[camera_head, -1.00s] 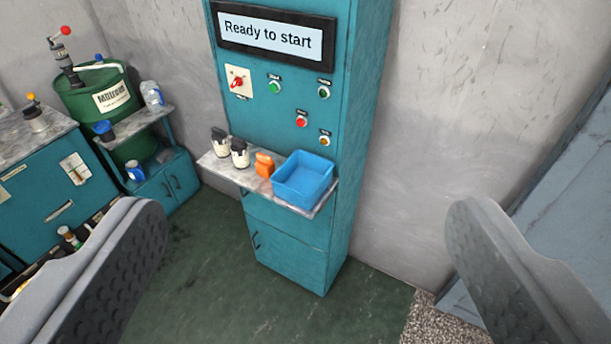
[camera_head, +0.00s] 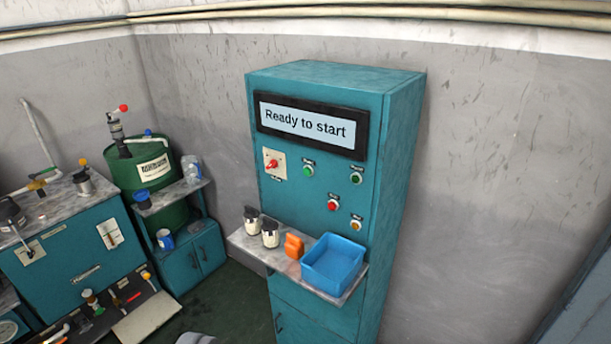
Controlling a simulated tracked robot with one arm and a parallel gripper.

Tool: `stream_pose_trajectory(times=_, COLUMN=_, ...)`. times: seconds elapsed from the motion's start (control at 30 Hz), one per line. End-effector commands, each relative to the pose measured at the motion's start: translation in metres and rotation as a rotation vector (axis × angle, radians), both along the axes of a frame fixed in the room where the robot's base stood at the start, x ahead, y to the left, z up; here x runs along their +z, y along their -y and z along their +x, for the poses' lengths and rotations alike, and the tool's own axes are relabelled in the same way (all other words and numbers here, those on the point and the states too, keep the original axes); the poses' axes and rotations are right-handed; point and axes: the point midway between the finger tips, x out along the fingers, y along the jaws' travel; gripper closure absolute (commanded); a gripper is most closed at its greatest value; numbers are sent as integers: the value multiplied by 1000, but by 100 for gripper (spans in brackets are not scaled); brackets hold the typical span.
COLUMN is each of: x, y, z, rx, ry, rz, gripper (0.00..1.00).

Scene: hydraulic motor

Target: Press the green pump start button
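The teal control cabinet (camera_head: 392,150) stands right of centre, its screen (camera_head: 308,124) reading "Ready to start". Below the screen are two green buttons: a brighter one (camera_head: 308,170) on the left and a darker one (camera_head: 356,178) on the right. Their small labels are too blurred to read, so I cannot tell which is the pump start. A red button (camera_head: 333,205), an orange button (camera_head: 355,226) and a red rotary switch (camera_head: 272,164) share the panel. Only a grey tip, apparently of my gripper (camera_head: 197,339), shows at the bottom edge, well away from the buttons.
A shelf (camera_head: 250,248) juts out below the panel, holding two dark-topped jars (camera_head: 270,236), an orange item (camera_head: 294,246) and a blue bin (camera_head: 335,263). A green drum (camera_head: 145,175) and teal workbench (camera_head: 62,265) stand left. The space before the buttons looks clear.

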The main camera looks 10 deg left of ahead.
Motion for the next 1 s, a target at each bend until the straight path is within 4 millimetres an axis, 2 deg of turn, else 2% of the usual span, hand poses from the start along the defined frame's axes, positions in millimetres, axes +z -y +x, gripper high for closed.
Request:
stream_pose_trajectory(times=0.17, x=0, y=0, z=0, rx=0, ry=0, rz=0, gripper=19)
stream_pose_trajectory(times=0.2, x=0, y=0, z=0, rx=0, ry=0, rz=0, gripper=22)
stream_pose_trajectory(times=0.4, x=0, y=0, z=0, rx=0, ry=0, rz=0, gripper=78)
stream_pose_trajectory(times=0.5, x=0, y=0, z=0, rx=0, ry=0, rz=0, gripper=100)
stream_pose_trajectory(times=1.0, x=0, y=0, z=0, rx=0, ry=0, rz=0, gripper=100)
